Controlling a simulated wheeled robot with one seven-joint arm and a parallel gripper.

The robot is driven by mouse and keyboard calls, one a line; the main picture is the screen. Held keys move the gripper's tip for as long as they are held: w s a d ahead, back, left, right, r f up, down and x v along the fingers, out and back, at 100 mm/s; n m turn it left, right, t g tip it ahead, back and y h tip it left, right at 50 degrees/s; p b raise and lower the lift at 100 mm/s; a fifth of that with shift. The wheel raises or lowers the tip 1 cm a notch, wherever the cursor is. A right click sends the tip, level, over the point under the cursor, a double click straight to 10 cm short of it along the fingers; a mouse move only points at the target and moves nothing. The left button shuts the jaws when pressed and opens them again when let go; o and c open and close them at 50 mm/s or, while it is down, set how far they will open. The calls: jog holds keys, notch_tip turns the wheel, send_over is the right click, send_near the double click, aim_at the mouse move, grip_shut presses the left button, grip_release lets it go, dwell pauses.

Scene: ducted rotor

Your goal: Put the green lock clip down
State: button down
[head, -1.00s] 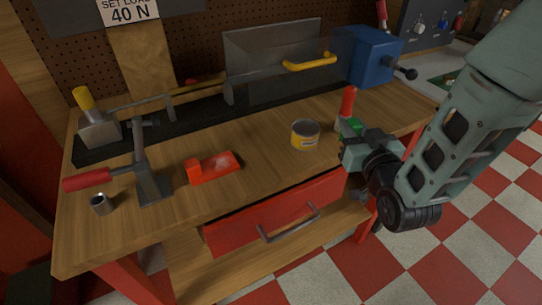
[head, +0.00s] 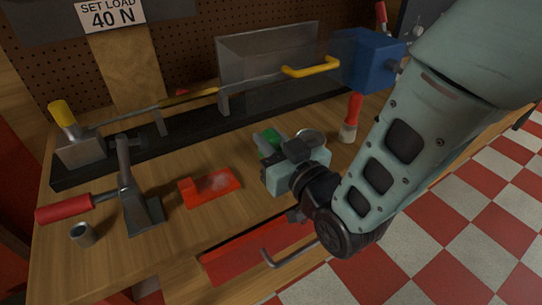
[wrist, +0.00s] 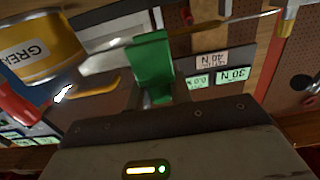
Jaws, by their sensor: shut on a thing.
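My gripper (head: 277,154) is above the workbench, left of its right end, and is shut on the green lock clip. The green lock clip (head: 266,142) shows at the jaw tips in the head view, partly hidden by the gripper. In the wrist view the clip (wrist: 152,62) stands out in front of the jaws as a green block. It looks held above the bench; whether it touches anything I cannot tell.
A grease tin (wrist: 38,48) is close to the left of the clip in the wrist view. A red-handled brush (head: 353,110) stands right of the gripper. A red block tool (head: 209,187) lies left. Bare wood (head: 160,255) shows at the front. A metal rod rig runs along the back.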

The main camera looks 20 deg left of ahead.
jog(key=shift+f, duration=2)
jog(key=shift+f, duration=0.15)
jog(key=c, duration=1.3)
grip_release()
jog(key=shift+o, duration=0.2)
